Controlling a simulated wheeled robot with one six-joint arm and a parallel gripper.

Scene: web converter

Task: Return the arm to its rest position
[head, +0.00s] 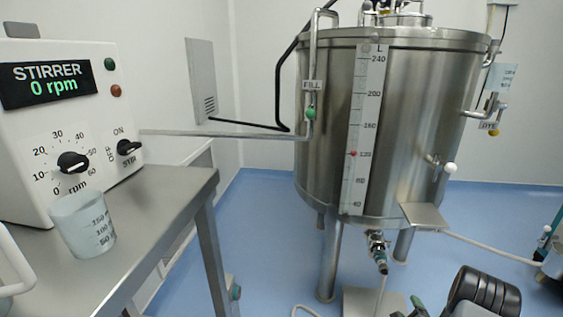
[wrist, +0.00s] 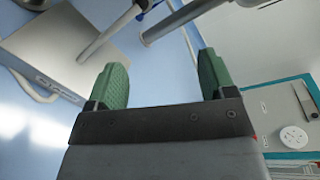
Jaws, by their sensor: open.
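My gripper (wrist: 162,82) is open in the wrist view, with its two green fingers wide apart and nothing between them. Beyond the fingers are steel tubes or legs and the blue floor. In the head view, dark rounded parts of my arm show low at the right, with a bit of green beside them at the bottom edge. The rest of the arm is out of the head view.
A steel tank (head: 410,130) on legs stands ahead over blue floor (head: 262,215). At left, a steel table (head: 165,190) bears a stirrer box (head: 100,150) reading 0 rpm and a beaker (head: 82,224). A pipe (head: 225,134) spans toward the tank. A teal-edged panel (wrist: 285,110) is close right of my gripper.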

